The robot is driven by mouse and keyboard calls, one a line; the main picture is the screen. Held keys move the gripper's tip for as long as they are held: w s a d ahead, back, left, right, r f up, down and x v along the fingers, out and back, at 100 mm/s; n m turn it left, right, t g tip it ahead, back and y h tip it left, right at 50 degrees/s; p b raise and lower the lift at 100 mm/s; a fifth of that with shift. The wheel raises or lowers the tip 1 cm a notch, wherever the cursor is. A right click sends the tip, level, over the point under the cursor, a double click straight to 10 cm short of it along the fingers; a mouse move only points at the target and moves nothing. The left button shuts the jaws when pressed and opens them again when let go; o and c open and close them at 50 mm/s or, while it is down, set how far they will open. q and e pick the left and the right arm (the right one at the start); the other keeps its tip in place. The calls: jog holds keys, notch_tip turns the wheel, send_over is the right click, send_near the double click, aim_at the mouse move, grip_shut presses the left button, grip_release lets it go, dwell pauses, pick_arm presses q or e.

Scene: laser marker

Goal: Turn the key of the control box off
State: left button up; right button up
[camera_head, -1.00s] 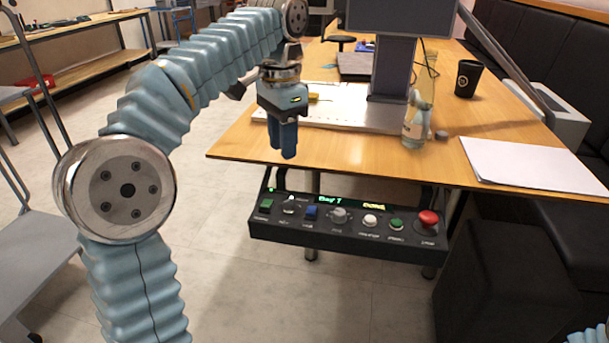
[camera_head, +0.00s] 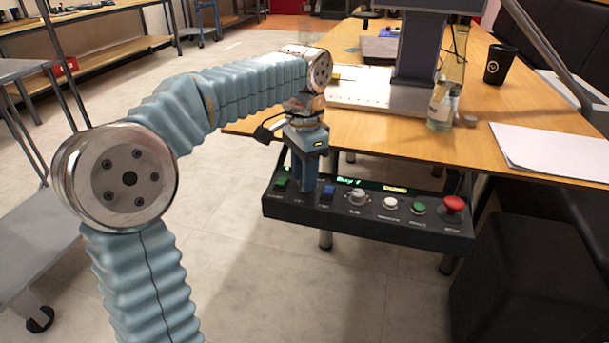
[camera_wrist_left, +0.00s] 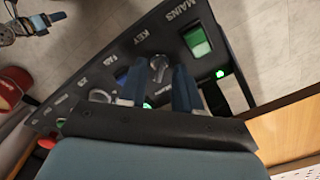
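The control box (camera_head: 365,228) is a dark panel hung under the table's front edge, with a lit display and a row of buttons and knobs. My left gripper (camera_head: 304,188) points down over its left part, between the green button (camera_head: 282,184) and the blue button (camera_head: 328,192), and hides the key in the head view. In the left wrist view, the silver key switch (camera_wrist_left: 158,65) by the KEY label lies between the fingertips of my left gripper (camera_wrist_left: 160,85). The fingers are apart; I cannot tell whether they touch the key.
A red stop button (camera_head: 453,205) stands up at the box's right end. On the wooden table (camera_head: 400,145) are a bottle (camera_head: 440,108), a black cup (camera_head: 500,65) and white paper (camera_head: 550,150). A black block (camera_head: 515,275) stands right of the box.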

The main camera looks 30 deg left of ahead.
pick_arm(q)
jog(key=shift+c, duration=0.2)
grip_shut()
pick_arm(e)
jog(key=shift+r, duration=0.2)
pick_arm(q)
jog(key=n+p, duration=0.2)
jog(key=shift+r+n, duration=0.15)
jog(key=shift+n, duration=0.25)
jog(key=n+p, duration=0.2)
jog(key=n, duration=0.2)
jog(key=shift+n, duration=0.3)
jog(key=n+p, duration=0.2)
jog(key=n, duration=0.3)
jog(key=shift+n+p, duration=0.8)
jog(key=shift+n, duration=1.9)
pick_arm(e)
notch_tip(320, 180, up, 7)
jog(key=a, duration=0.2)
jog(key=shift+s, duration=0.4)
